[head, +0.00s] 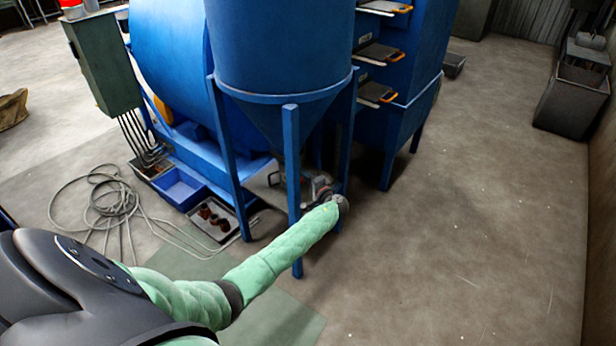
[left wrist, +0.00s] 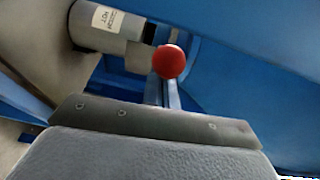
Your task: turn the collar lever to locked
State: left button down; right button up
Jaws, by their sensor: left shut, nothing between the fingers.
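In the left wrist view, a red ball knob (left wrist: 169,61) sits on the end of a narrow grey lever arm (left wrist: 173,93), which looks like the collar lever. My left gripper (left wrist: 155,118) fills the bottom of that view, shut and empty, with the knob just beyond its front edge. I cannot tell whether they touch. In the head view my left arm reaches to the cone under the blue hopper (head: 281,108), and its hand (head: 341,205) is by the front leg. The lever and collar are too small and covered to read there. My right gripper is not in view.
A pale cylinder (left wrist: 97,25) with an upside-down label is beside the knob. Blue hopper legs (head: 291,170) stand close around the hand.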

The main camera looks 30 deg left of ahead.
pick_arm(q)
jog(key=shift+s+a+m+t+h+p, duration=0.3)
jog(key=shift+s+a+m+t+h, duration=0.25)
jog(key=shift+s+t, duration=0.25)
jog(key=shift+s, duration=0.15)
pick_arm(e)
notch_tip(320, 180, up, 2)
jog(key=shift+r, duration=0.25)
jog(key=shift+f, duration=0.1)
